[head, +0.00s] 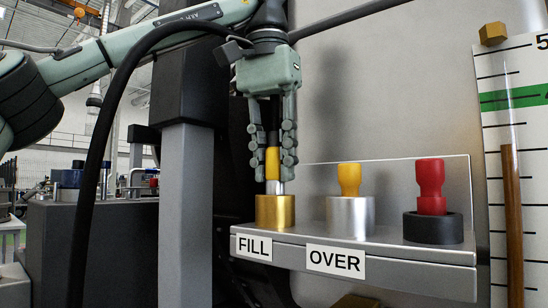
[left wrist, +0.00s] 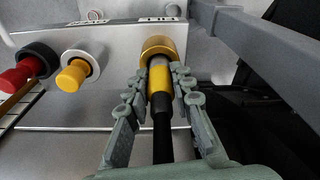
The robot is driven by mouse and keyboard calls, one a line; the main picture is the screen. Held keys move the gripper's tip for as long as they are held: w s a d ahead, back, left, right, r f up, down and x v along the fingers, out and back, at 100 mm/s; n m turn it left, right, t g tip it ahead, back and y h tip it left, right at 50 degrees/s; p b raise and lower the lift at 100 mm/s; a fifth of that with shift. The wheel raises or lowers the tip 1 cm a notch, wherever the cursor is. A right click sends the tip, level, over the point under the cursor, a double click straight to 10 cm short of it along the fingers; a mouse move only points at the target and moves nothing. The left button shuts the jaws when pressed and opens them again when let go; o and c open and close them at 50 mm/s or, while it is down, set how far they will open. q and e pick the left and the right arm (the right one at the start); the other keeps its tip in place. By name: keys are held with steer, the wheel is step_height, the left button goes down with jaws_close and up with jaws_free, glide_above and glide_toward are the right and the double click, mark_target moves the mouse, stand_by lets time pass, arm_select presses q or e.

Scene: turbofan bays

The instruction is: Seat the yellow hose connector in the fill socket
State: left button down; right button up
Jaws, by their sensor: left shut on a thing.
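My left gripper (head: 272,168) points down and is shut on the yellow hose connector (head: 272,160), which stands upright between the fingers. The connector's silver tip is at the mouth of the brass fill socket (head: 275,212), above the FILL label; how deep it sits cannot be told. In the left wrist view the connector (left wrist: 160,78) lines up with the brass socket (left wrist: 157,45), with its black hose running back between the fingers (left wrist: 160,85). My right gripper is not in view.
On the same shelf (head: 300,250), a yellow plug (head: 349,179) stands in the silver OVER socket (head: 350,217). A red plug (head: 430,182) stands in a black socket (head: 433,228). A level gauge (head: 515,160) stands at right. A grey post (head: 186,215) is left of the shelf.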

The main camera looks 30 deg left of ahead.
mark_target(272, 136)
arm_select(q)
steer(key=shift+f+b, duration=0.35)
steer(key=shift+f, duration=0.3)
steer(key=c, duration=1.2)
jaws_free()
steer(key=shift+s+r, duration=0.15)
steer(key=shift+r, duration=1.1)
steer(key=shift+s+r, duration=0.2)
steer(key=shift+r, duration=1.05)
steer(key=shift+s+r, duration=0.15)
steer(key=shift+r, duration=1.1)
